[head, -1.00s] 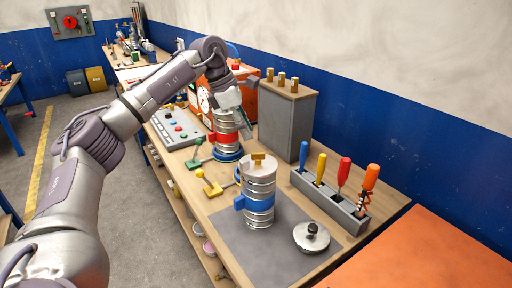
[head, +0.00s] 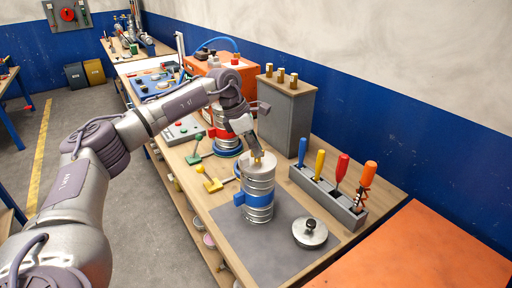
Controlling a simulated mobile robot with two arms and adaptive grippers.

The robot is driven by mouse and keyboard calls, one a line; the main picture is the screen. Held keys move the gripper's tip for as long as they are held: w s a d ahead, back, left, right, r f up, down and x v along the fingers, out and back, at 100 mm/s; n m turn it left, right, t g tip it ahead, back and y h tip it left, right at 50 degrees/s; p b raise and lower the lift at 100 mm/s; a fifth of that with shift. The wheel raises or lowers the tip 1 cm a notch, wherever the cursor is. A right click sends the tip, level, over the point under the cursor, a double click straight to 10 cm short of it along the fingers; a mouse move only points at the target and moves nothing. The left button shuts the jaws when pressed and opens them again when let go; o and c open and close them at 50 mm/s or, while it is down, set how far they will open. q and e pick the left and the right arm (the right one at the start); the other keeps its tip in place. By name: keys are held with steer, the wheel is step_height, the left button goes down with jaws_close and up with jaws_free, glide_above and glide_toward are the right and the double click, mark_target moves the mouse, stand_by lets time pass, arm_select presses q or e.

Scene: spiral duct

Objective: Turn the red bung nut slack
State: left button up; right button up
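The front silver ribbed duct (head: 259,207) stands upright on a grey mat and wears a blue clamp block (head: 240,199). A small brass nut (head: 257,162) sits on its top. My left gripper (head: 257,154) reaches down from the left with its fingertips at this nut; whether they are closed on it is too small to tell. A second ribbed duct (head: 229,146) stands behind, with a red block (head: 215,132) on its side and a blue ring at its base. My arm hides its top. No nut that is clearly red shows. My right gripper is out of view.
A grey cabinet with brass pegs (head: 286,110) stands close behind the gripper. A rack of screwdrivers (head: 328,189) and a round metal lid (head: 310,233) are to the right. Green (head: 194,153) and yellow (head: 212,184) T-handles lie left. The mat (head: 265,258) is bare in front.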

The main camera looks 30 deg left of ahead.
arm_select(q)
jaws_close()
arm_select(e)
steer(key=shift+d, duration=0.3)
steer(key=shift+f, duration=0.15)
arm_select(q)
steer(key=n+t+b, duration=0.1)
steer(key=n+b, duration=0.1)
steer(key=n, duration=0.1)
steer(key=shift+f+n+y, duration=0.1)
steer(key=shift+n+y, duration=0.3)
steer(key=n, duration=0.2)
steer(key=n+y+b, duration=0.1)
steer(key=shift+d+n+t, duration=0.2)
steer(key=shift+n+t, duration=0.1)
steer(key=shift+n, duration=0.1)
steer(key=n+y+b, duration=0.2)
steer(key=n, duration=0.2)
steer(key=shift+d, duration=0.1)
steer(key=shift+n+y+b, duration=0.75)
steer(key=shift+n+y, duration=0.05)
steer(key=shift+n, duration=1.2)
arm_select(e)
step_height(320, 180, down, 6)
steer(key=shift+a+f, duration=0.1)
